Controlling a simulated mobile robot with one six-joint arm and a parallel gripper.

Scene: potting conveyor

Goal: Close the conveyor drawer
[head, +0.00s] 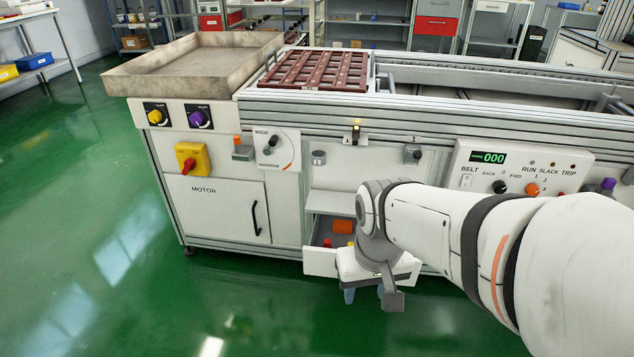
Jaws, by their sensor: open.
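The conveyor drawer (319,262) is pulled out of the lower middle of the conveyor cabinet, with its white front panel standing forward. Inside it are an orange block (343,227) and a small red item (327,243). My gripper (364,294) is open and points down over the right part of the drawer front. Its blue-grey fingertips show below the white gripper body. The gripper and wrist hide the right part of the drawer. I cannot tell whether the fingers touch the drawer front.
A motor cabinet door (215,208) with a black handle is left of the drawer. A control panel (520,172) with a green display is at the right, behind my arm. A beige tray (195,65) overhangs at the left. The green floor (120,280) is clear at the front left.

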